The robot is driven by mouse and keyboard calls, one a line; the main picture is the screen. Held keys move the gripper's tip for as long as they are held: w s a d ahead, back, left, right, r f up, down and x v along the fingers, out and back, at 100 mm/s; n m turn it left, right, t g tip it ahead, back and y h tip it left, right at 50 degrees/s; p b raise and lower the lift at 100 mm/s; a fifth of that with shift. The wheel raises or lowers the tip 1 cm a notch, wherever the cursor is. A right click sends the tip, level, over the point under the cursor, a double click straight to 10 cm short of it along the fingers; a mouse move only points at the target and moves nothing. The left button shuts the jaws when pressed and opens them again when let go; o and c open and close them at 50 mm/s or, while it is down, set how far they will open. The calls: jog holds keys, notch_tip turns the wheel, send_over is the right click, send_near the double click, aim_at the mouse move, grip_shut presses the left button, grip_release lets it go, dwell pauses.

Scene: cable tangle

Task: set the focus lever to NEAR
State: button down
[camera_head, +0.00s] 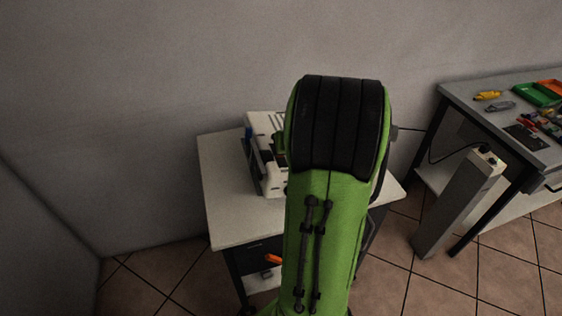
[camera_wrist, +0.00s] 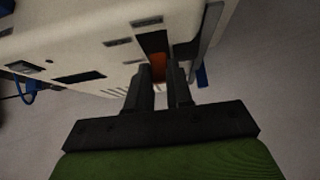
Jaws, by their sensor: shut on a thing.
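A white device (camera_head: 267,180) stands on a small light-topped table in the head view, partly hidden behind my green and black arm. In the wrist view the device's white housing (camera_wrist: 90,45) fills the upper left. My gripper (camera_wrist: 162,78) is at the housing's edge, with its two dark fingers on either side of an orange-brown piece (camera_wrist: 156,50), which looks like the focus lever, set in a dark slot. The gripper is shut on this piece. I cannot read any NEAR marking, and the gripper is hidden in the head view.
The small table (camera_head: 228,205) has bare top at its left and front. A grey post (camera_head: 456,203) stands to its right, with a cable near its top. A workbench (camera_head: 471,103) with tools and a green tray (camera_head: 537,94) is at the far right. A wall is behind.

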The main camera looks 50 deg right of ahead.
jog(key=shift+s+a+f+t+h+b, duration=0.25)
jog(key=shift+s+a+t+h+b, duration=0.25)
jog(key=shift+b, duration=1.15)
jog(key=shift+d, duration=0.15)
jog(key=shift+r, duration=0.1)
jog(key=c, duration=1)
grip_release()
jog(key=shift+w, duration=0.1)
jog(key=p+v, duration=0.4)
jog(key=v, duration=1.1)
jog(key=shift+s+r, duration=0.15)
jog(key=shift+s, duration=0.25)
jog(key=shift+c, duration=0.3)
